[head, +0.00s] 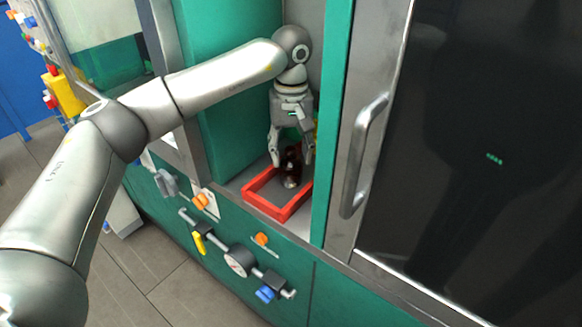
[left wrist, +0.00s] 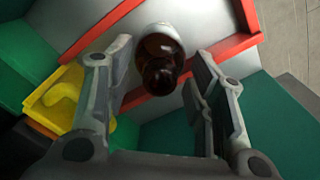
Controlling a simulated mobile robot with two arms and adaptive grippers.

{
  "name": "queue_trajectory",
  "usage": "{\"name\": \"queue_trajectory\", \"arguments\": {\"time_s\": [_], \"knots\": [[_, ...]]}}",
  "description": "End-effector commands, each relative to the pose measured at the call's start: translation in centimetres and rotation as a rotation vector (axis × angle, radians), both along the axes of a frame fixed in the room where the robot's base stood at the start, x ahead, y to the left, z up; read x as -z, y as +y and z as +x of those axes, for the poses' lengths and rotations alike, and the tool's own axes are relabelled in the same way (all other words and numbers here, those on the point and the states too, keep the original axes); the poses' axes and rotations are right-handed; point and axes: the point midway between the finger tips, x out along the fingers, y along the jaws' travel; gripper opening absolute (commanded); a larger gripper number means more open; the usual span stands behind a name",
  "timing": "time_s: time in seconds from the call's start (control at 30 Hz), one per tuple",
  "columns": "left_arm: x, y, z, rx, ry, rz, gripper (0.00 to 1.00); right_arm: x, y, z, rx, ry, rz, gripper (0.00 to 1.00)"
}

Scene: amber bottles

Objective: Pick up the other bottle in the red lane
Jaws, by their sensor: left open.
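The red lane (head: 271,208) is a red-walled frame on a shelf inside the green cabinet; its red wall also shows in the left wrist view (left wrist: 237,47). One dark amber bottle (head: 291,167) stands in it toward the back. In the left wrist view the bottle (left wrist: 160,62) lies between the two fingers, seen from its dark top, with a pale part around its far side. My left gripper (head: 292,160) is open and points down, its fingers on either side of the bottle; contact cannot be made out. My right gripper is not in view.
A yellow object (left wrist: 62,98) lies beyond the lane wall near the left finger. Green cabinet walls stand close on both sides. A dark door with a metal handle (head: 361,155) is at right.

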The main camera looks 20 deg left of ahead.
Motion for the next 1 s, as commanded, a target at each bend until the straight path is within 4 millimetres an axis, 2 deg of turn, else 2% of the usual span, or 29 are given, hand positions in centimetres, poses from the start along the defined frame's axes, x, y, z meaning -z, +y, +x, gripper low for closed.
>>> {"name": "queue_trajectory", "arguments": {"time_s": [0.07,0.4,0.47,0.83,1.0], "knots": [[0.0,0.0,0.0,0.0,0.0,0.0,0.49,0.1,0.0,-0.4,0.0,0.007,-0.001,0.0],[0.0,0.0,0.0,0.0,0.0,0.001,0.06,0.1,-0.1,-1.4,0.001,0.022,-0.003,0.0],[0.0,0.0,0.0,0.0,0.001,0.0,0.0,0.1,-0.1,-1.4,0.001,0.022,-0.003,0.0],[-0.1,0.0,0.0,0.0,0.001,0.0,0.0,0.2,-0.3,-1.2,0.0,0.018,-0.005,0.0],[-2.3,0.0,0.1,-0.001,-0.004,-0.001,0.0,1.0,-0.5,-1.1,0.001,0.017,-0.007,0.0]]}}
